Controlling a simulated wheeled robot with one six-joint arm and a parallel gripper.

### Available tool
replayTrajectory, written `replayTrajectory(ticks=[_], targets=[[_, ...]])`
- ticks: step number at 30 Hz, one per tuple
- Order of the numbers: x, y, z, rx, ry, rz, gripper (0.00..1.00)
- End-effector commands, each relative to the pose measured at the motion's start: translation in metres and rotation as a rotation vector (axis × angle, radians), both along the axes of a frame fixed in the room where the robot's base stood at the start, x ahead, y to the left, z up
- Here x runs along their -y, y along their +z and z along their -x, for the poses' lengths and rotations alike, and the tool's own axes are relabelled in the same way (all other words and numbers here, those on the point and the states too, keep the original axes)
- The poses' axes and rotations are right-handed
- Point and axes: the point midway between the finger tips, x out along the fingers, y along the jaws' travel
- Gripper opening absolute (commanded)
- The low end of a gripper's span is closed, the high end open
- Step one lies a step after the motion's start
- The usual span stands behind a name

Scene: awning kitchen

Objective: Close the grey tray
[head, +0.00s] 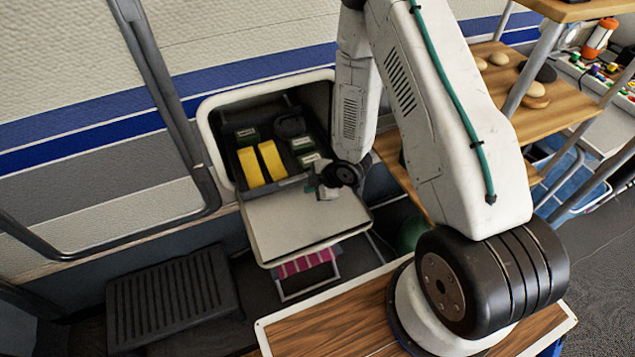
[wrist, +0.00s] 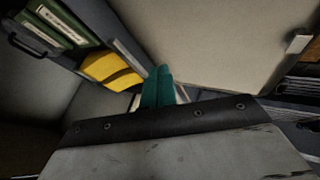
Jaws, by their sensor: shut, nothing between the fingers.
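The grey tray (head: 305,225) is a pale, flat flap hinged at the lower edge of a wall compartment. It is folded down and open, sticking out from the wall. It fills the upper right of the wrist view (wrist: 215,40). My gripper (head: 310,188) is at the tray's inner right part, near the compartment opening. Its teal fingers (wrist: 158,85) are together with nothing between them. In the wrist view the fingertips are close to the tray's edge; I cannot tell if they touch it.
The open compartment holds yellow items (head: 261,163) and dark green boxes (head: 302,144). A dark ribbed step (head: 172,302) stands at lower left. A pink striped thing (head: 305,264) is under the tray. Wooden shelves (head: 545,104) stand at right.

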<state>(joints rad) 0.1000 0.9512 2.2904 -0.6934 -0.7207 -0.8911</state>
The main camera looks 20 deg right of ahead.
Motion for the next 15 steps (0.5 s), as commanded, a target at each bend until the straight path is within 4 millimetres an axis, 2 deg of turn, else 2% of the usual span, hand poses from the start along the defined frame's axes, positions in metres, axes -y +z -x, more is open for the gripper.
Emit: replayTrajectory(ticks=[1, 5, 9, 15], targets=[[-0.005, -0.011, -0.004, -0.002, 0.003, 0.000, 0.00], [-0.014, -0.028, -0.018, 0.001, 0.001, 0.000, 0.00], [-0.012, -0.025, -0.041, 0.002, 0.000, 0.000, 0.00], [-0.012, -0.025, -0.054, 0.000, 0.000, 0.000, 0.00]])
